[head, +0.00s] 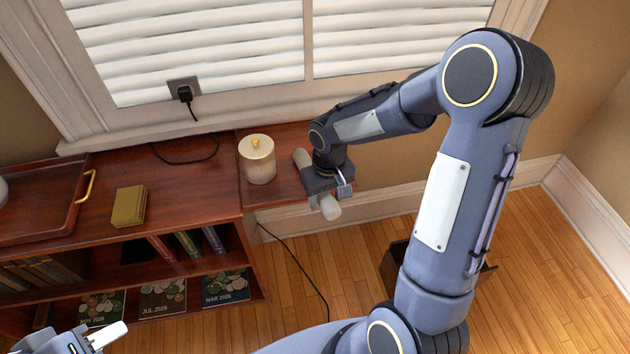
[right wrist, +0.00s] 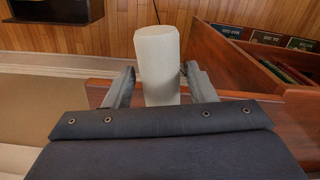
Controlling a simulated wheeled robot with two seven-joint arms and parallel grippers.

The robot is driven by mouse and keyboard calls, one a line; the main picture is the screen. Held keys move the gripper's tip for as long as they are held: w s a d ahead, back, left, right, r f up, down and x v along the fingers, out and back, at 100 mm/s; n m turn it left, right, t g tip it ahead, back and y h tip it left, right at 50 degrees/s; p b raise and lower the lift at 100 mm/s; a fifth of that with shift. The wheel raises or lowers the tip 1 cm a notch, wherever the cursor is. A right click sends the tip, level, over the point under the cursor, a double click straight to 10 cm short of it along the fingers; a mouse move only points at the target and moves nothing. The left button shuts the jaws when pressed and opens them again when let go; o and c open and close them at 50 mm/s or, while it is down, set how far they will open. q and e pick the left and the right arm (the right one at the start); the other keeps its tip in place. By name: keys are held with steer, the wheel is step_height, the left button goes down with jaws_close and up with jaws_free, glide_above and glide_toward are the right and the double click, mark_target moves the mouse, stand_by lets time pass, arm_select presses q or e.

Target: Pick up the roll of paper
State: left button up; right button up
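The roll of paper (head: 330,207) is a white cylinder lying at the right end of the wooden cabinet top, one end jutting past its front edge. My right gripper (head: 328,188) is over its middle and hides part of it in the head view. In the right wrist view the roll (right wrist: 158,62) stands between the two fingers of my right gripper (right wrist: 158,88), with narrow gaps showing beside it, so the fingers look open around it. My left gripper (head: 95,340) is at the bottom left, cut by the frame edge, far from the roll; its opening is unclear.
A cream lidded jar (head: 257,160) stands close left of the roll. A yellowish block (head: 129,206) and a tray (head: 45,205) with a brass handle are farther left. A cable (head: 190,160) runs from the wall socket. A dark box (head: 393,265) stands on the floor behind my right arm.

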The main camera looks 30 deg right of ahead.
steer(key=c, duration=0.9)
steer(key=shift+r, duration=0.15)
